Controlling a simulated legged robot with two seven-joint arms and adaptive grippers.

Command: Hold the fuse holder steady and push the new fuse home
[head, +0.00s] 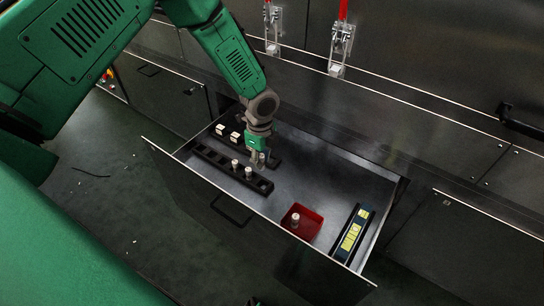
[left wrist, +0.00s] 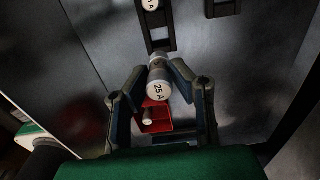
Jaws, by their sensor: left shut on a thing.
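My left gripper (head: 259,160) reaches down into the open drawer, beside the right part of a long black slotted rack (head: 207,155). In the left wrist view its fingers (left wrist: 165,82) are shut on a white fuse marked 25 A (left wrist: 158,92), its label facing the camera. The fuse's far end overlaps a black slotted strip (left wrist: 158,44) in that view; I cannot tell whether it touches it. Two white fuses stand in the rack, one of them here (head: 235,164). Black holders with white blocks (head: 222,128) lie behind the rack.
A red tray (head: 314,218) with a white fuse (head: 295,219) stands right of the rack. A blue and yellow item (head: 352,232) lies near the drawer's right side. The drawer floor (head: 335,180) is otherwise clear. Red-handled clamps (head: 341,42) are on the machine behind.

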